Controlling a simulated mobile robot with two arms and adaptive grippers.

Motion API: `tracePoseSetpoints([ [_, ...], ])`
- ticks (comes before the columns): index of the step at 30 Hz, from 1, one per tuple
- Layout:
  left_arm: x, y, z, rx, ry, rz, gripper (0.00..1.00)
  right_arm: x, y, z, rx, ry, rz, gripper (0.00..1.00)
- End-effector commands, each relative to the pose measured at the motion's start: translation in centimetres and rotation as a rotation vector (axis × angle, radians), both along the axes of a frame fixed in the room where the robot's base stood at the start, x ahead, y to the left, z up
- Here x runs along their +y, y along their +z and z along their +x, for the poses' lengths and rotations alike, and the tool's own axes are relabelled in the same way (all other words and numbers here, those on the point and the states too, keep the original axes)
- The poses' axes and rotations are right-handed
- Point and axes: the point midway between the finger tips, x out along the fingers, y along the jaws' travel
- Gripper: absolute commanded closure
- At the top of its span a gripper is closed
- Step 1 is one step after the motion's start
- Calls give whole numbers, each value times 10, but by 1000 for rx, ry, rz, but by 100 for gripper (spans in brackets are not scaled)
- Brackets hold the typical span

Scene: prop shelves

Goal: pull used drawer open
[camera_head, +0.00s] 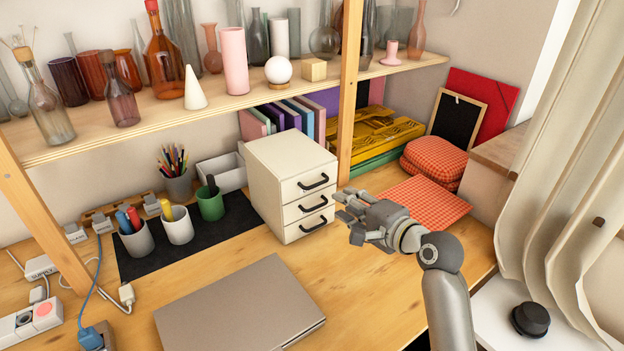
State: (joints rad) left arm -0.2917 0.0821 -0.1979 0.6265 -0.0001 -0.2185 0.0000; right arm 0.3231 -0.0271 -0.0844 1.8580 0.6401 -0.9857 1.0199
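A small cream drawer cabinet (268,170) stands on the wooden desk at the centre. Its front faces right and has three drawers with black handles, one above another: the top drawer (298,187), the middle drawer (293,212) and the bottom drawer (295,232). All three look closed. My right gripper (343,207) is just right of the cabinet front, at about the height of the middle handle. Its fingers look spread apart with nothing between them. I cannot tell whether it touches a handle. My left gripper is not in view.
A closed grey laptop (240,312) lies on the desk in front of the cabinet. Pen cups (180,226) stand on a black mat to the left. A red checked cloth (425,200) lies behind my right gripper. A shelf (150,112) with bottles hangs above.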

Motion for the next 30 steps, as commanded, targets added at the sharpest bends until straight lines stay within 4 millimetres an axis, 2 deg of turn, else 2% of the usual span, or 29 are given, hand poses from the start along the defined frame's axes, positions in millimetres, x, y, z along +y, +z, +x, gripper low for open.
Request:
tracePoseSetpoints([
  [4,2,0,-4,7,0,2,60,5,6,10,0,-3,32,70],
  [13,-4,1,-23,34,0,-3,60,31,-4,44,1,-1,28,70],
  [21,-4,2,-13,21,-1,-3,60,52,-13,74,0,-3,27,70],
  [30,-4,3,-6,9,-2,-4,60,62,-18,88,0,-2,25,70],
])
